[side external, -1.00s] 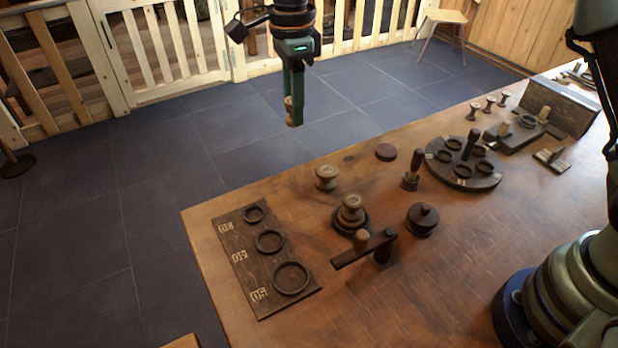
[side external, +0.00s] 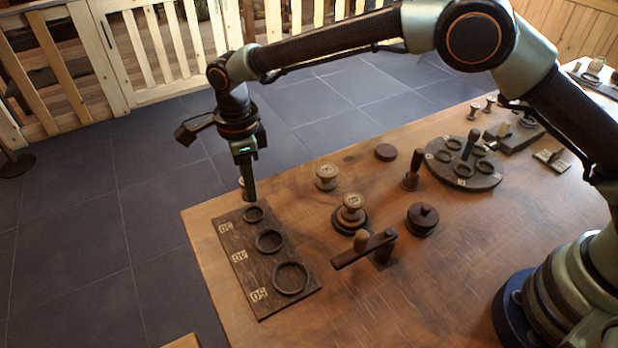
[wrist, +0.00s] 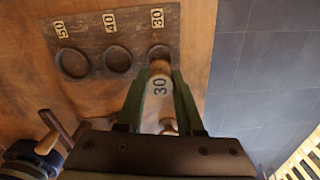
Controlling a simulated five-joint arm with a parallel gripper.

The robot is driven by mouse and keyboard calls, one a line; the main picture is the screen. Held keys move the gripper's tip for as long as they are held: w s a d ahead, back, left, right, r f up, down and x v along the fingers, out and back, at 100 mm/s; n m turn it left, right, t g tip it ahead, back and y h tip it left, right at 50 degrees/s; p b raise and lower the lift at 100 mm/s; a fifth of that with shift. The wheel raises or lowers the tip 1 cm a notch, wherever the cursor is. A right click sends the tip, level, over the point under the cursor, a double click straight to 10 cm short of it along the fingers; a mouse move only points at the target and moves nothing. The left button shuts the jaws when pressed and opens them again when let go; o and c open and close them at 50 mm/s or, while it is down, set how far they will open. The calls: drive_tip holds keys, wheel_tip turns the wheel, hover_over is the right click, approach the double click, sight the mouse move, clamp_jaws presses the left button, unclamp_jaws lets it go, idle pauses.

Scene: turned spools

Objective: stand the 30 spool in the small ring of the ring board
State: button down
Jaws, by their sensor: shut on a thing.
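The ring board (side external: 243,262) is a dark plank at the table's near left corner, with three rings marked 30, 40 and 50. The small ring (side external: 254,220) is at its far end, beside the 30 label; it also shows in the wrist view (wrist: 151,51). My gripper (side external: 248,190) is shut on the pale wooden 30 spool (wrist: 160,87), whose top reads 30. In the side view, the fingers largely hide the spool. It is above the table's left edge, close to the small ring and apparently above the board. In the wrist view, the spool partly overlaps that ring.
A pale spool (side external: 326,177) stands beyond the board, and another (side external: 351,205) is on a dark round base. A wooden lever (side external: 364,249), a dark knobbed pot (side external: 422,219) and a round rack (side external: 463,168) stand further right. Floor lies past the table's left edge.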

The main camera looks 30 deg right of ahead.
drive_tip(key=shift+f, duration=2.05)
drive_tip(key=shift+f, duration=0.8)
idle(1.2)
drive_tip(key=shift+c, duration=2.3)
unclamp_jaws()
drive_tip(key=shift+r, duration=4.25)
